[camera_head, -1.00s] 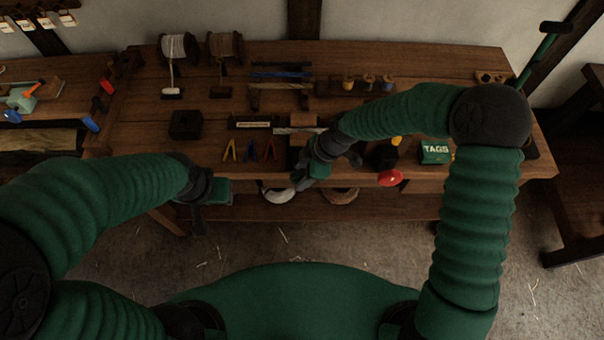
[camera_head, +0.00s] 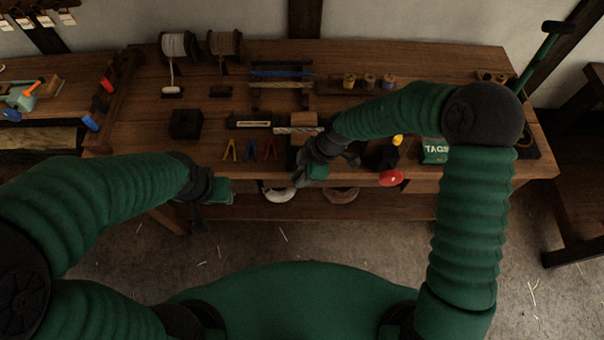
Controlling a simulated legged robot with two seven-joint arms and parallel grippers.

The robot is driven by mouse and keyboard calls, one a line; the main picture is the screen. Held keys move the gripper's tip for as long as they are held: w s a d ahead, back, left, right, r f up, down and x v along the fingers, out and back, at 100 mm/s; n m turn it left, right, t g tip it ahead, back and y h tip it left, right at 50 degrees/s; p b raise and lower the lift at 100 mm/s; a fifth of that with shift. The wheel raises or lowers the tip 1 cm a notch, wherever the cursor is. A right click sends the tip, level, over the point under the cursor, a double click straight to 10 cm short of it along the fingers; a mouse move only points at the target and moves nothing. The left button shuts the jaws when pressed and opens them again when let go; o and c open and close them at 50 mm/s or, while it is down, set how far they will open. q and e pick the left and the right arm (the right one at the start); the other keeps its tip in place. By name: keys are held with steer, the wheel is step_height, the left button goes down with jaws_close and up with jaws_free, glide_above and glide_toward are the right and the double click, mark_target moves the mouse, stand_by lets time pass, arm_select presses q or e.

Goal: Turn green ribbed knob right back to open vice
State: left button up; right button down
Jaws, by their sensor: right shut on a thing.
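My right gripper (camera_head: 306,174) is at the front edge of the workbench, just in front of the dark vice (camera_head: 296,155). It is shut on the green ribbed knob, which the gripper's own green and black parts hide. A pale rope (camera_head: 296,130) lies across the top of the vice, beside a wooden block (camera_head: 303,119). How far the vice jaws stand apart cannot be seen. My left gripper (camera_head: 203,215) hangs in front of the bench, left of the vice and away from it. Its fingers are too dark to tell open from shut.
A red round knob (camera_head: 391,178) sticks out at the front edge on the right, near a green TAGS box (camera_head: 435,151). Spools (camera_head: 368,80) and a rack with blue rope (camera_head: 280,74) stand behind.

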steer(key=h, duration=0.4)
steer(key=shift+w+a+r, duration=0.1)
steer(key=shift+w+a, duration=0.1)
steer(key=shift+a, duration=0.2)
steer(key=shift+h, duration=1.2)
steer(key=c, duration=1.4)
jaws_free()
steer(key=shift+o, duration=0.8)
steer(key=shift+a+f, duration=0.1)
steer(key=shift+f, duration=0.1)
steer(key=shift+s, duration=0.1)
steer(key=a+r+b, duration=0.1)
steer(key=a+r, duration=0.3)
steer(key=r, duration=1.2)
steer(key=shift+r, duration=0.2)
